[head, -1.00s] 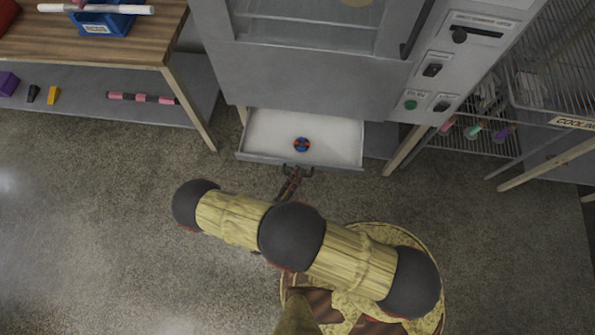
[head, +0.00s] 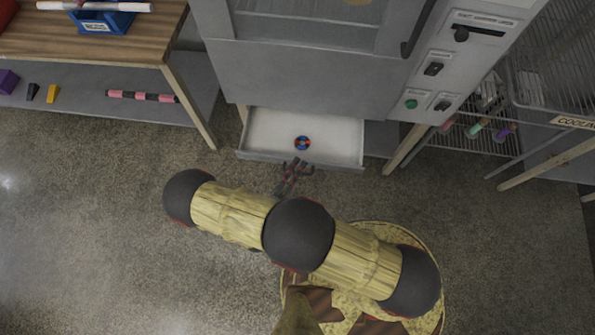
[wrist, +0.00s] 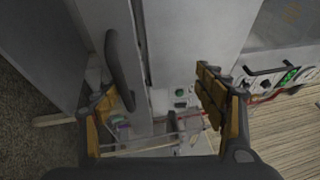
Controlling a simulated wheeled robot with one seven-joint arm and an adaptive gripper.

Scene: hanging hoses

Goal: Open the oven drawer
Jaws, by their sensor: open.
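The oven drawer (head: 340,153) is pulled out below the oven front in the head view, its pale inside showing. A small round blue and red item (head: 302,143) lies in it. My gripper (head: 296,166) is at the middle of the drawer's front edge and covers the drawer handle there. In the wrist view my gripper (wrist: 158,92) is open with its two yellow-padded fingers apart. A dark bar handle (wrist: 120,72) shows near the left finger; I cannot tell whether it touches or which handle it is.
The oven (head: 310,75) stands above the drawer, with a control panel (head: 440,75) at its right. A wooden table (head: 120,48) is at left and a wire rack (head: 470,130) at right. The floor (head: 90,220) left of my arm is clear.

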